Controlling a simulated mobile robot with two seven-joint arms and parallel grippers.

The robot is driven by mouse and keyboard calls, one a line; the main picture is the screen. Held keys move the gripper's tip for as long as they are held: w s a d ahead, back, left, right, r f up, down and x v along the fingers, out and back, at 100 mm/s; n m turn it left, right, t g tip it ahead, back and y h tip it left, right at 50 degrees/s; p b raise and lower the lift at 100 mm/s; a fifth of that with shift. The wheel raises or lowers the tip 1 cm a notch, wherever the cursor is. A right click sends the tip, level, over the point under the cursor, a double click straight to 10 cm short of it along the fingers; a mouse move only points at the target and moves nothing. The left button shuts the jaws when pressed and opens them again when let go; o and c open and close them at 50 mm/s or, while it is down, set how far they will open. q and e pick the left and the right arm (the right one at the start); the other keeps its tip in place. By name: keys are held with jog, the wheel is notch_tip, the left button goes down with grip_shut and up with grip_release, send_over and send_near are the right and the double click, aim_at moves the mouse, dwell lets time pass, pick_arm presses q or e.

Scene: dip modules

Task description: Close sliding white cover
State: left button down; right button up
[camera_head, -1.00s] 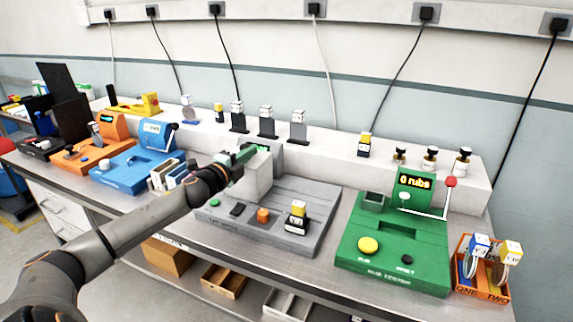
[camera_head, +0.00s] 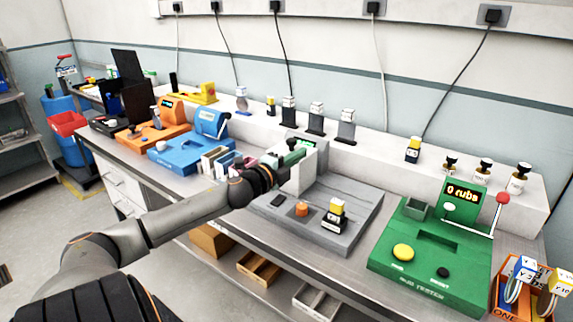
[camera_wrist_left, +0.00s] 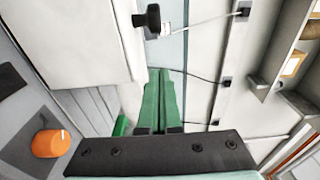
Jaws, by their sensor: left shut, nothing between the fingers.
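The white cover (camera_head: 309,168) stands as a block at the back left of the grey device (camera_head: 350,203). In the left wrist view the large white surface at upper left (camera_wrist_left: 75,40) appears to be the cover. My left gripper (camera_head: 293,157) is at the cover's left side, with its green fingers shut and nothing between them. In the left wrist view the fingers (camera_wrist_left: 160,100) lie side by side, pointing past the cover's edge. I cannot tell whether they touch it. My right gripper is not in view.
The grey device carries an orange knob (camera_head: 301,209) and a yellow-topped module (camera_head: 334,212). A green tester (camera_head: 440,250) stands to the right, a blue device (camera_head: 190,155) to the left. Several modules stand on the white ledge (camera_head: 380,150) behind.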

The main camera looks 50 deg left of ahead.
pick_arm(q)
jog(key=s, duration=0.5)
jog(key=shift+s+d+p, duration=0.1)
jog(key=shift+d+p, duration=0.25)
jog(key=shift+d, duration=0.05)
